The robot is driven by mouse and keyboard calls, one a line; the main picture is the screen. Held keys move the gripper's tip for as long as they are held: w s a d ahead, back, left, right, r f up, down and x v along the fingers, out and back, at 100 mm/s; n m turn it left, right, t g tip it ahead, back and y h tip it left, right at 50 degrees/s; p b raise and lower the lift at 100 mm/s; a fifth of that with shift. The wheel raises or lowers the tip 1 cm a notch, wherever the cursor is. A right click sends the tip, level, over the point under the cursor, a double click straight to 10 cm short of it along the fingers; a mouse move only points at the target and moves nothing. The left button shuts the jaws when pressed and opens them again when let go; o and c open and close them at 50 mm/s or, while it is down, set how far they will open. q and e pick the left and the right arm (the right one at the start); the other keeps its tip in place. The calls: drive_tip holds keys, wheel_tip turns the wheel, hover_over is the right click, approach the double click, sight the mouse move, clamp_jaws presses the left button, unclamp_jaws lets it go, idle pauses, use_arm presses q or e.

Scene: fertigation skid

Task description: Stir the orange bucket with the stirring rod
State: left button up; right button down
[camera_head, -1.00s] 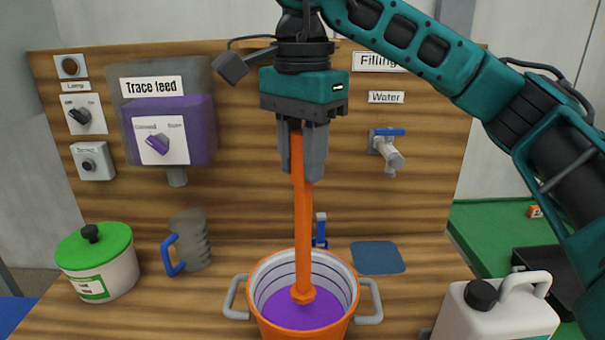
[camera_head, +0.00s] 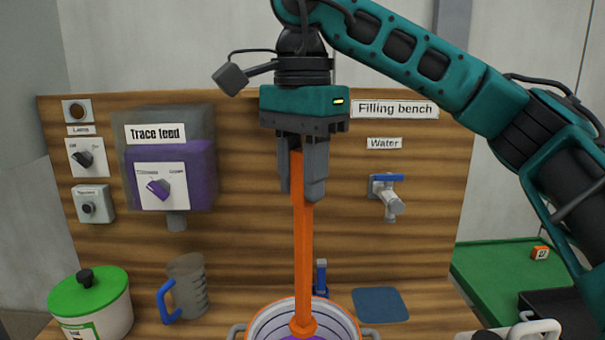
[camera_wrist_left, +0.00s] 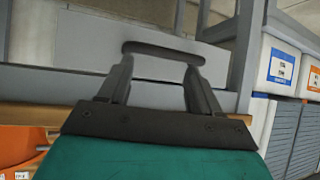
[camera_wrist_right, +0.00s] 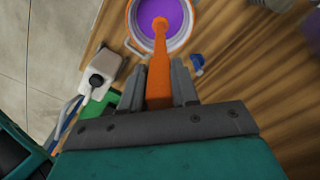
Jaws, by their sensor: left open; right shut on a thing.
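The orange stirring rod (camera_head: 303,240) hangs upright from my right gripper (camera_head: 303,190), which is shut on its upper end. The rod's lower end is inside the orange bucket (camera_head: 340,312), at the purple liquid; whether it touches the bottom is hidden. The bucket stands on the bench and is cut off by the lower edge of the head view. The right wrist view looks down the rod (camera_wrist_right: 158,70) into the bucket (camera_wrist_right: 133,28) with purple liquid. My left gripper (camera_wrist_left: 162,60) is open and empty in its wrist view, away from the bucket.
A green-lidded pot (camera_head: 92,300) and a grey jug (camera_head: 187,287) with a blue handle stand left of the bucket. A blue mat (camera_head: 380,305) lies to its right, near a white canister (camera_head: 535,330). The panel behind carries the trace feed tank (camera_head: 170,165) and water tap (camera_head: 388,197).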

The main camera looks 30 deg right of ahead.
drive_tip(key=shift+r, duration=2.55)
